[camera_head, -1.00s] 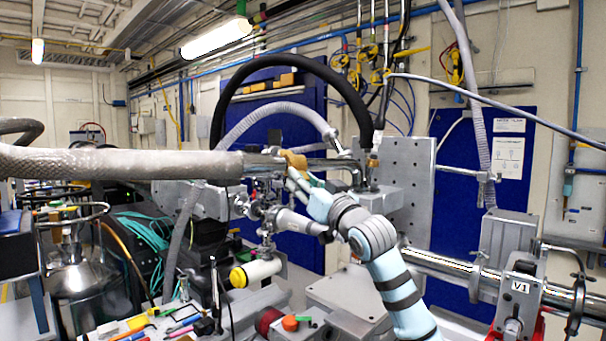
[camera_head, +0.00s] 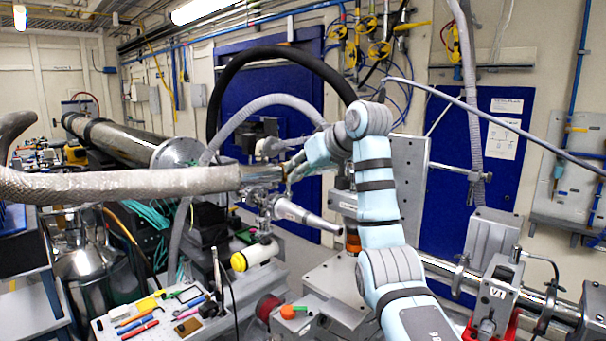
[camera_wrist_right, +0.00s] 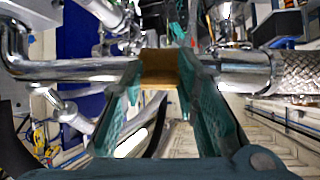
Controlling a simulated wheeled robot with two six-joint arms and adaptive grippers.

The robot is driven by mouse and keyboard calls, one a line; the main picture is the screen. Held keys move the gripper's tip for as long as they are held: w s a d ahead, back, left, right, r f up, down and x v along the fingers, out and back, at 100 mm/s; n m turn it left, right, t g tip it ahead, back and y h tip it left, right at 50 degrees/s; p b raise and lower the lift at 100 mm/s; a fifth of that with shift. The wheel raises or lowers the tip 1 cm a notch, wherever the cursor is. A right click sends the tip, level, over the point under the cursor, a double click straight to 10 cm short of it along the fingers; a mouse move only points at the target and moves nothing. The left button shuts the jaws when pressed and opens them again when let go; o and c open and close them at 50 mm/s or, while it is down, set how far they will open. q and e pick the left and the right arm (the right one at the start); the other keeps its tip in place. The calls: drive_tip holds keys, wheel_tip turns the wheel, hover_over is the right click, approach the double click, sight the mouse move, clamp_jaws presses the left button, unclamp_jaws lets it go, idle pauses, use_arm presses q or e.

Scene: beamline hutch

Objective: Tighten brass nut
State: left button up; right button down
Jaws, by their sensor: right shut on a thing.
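The brass nut (camera_wrist_right: 160,68) shows in the wrist view as a tan block between the teal fingers of my right gripper (camera_wrist_right: 160,82). My right gripper (camera_head: 288,171) is shut on it. The nut sits between a bent metal pipe (camera_wrist_right: 75,70) and the metal end (camera_wrist_right: 240,70) of a braided hose. In the head view, the braided hose (camera_head: 120,184) comes in from the left and its metal end (camera_head: 262,174) meets the gripper. There the gripper and arm mostly hide the nut. My left gripper is not in view.
A tool tray (camera_head: 125,320) with several coloured tools lies below. A white cylinder with a yellow cap (camera_head: 238,262) is under the joint. A black hose (camera_head: 215,90) arches behind. A steel beam pipe (camera_head: 450,275) and a blue panel (camera_head: 490,190) are at the right.

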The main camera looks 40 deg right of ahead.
drive_tip(key=shift+w+r+g, duration=0.2)
drive_tip(key=shift+r+g, duration=0.25)
drive_tip(key=shift+g, duration=0.65)
drive_tip(key=c, duration=1.2)
unclamp_jaws()
drive_tip(key=shift+d, duration=0.1)
drive_tip(key=shift+c, duration=0.2)
drive_tip(key=shift+f, duration=0.1)
